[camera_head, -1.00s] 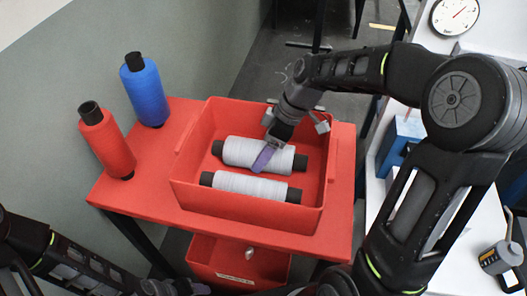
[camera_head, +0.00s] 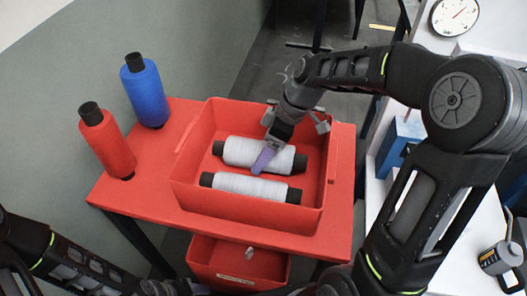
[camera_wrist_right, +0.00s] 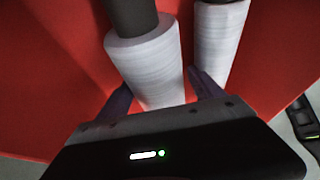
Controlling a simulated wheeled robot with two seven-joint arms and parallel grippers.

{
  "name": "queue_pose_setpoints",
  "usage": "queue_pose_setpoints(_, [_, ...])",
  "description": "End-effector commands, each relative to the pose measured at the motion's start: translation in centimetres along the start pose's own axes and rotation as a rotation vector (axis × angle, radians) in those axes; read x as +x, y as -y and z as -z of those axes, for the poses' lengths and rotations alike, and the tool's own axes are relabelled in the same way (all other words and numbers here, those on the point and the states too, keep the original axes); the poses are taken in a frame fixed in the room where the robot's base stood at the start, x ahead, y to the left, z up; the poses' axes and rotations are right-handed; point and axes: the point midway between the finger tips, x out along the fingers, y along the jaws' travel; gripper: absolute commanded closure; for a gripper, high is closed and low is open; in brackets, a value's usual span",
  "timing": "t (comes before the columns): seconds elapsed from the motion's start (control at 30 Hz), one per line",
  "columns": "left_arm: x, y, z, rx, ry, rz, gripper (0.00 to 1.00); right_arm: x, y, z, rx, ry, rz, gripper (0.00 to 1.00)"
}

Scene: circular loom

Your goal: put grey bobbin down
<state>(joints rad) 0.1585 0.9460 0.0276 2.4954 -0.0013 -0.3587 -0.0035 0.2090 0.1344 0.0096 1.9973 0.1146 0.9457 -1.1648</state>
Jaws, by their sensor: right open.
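Two grey bobbins with black ends lie on their sides in the red box on the red table. The far grey bobbin (camera_head: 240,151) is at the back, and the near grey bobbin (camera_head: 240,184) lies in front, roughly parallel. My right gripper (camera_head: 265,158) is open at the far bobbin, its purple finger in front of the grey winding. In the right wrist view, the open fingers (camera_wrist_right: 162,92) stand on either side of one grey bobbin (camera_wrist_right: 148,62), and the other (camera_wrist_right: 220,40) lies to the right. My left gripper (camera_head: 178,288) is at the bottom edge, mostly cut off.
A red bobbin (camera_head: 107,143) and a blue bobbin (camera_head: 146,92) stand upright on the table, left of the red box (camera_head: 190,192). A lower red bin (camera_head: 235,268) sits beneath. A white worktop with a dial (camera_head: 455,15) is at the right.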

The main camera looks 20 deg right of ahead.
Motion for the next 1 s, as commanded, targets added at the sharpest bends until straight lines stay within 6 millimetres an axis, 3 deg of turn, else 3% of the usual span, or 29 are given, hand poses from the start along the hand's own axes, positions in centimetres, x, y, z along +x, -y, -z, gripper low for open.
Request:
queue_pose_setpoints(0.6, [-0.8,-0.3,0.0,-0.001,0.0,0.0,0.39,-10.8,-0.1,0.0,0.0,-0.002,-0.005,0.23])
queue_pose_setpoints(1.0, [-0.8,-0.3,0.0,-0.001,0.0,0.0,0.39,-11.9,0.0,0.0,0.0,0.0,-0.001,0.23])
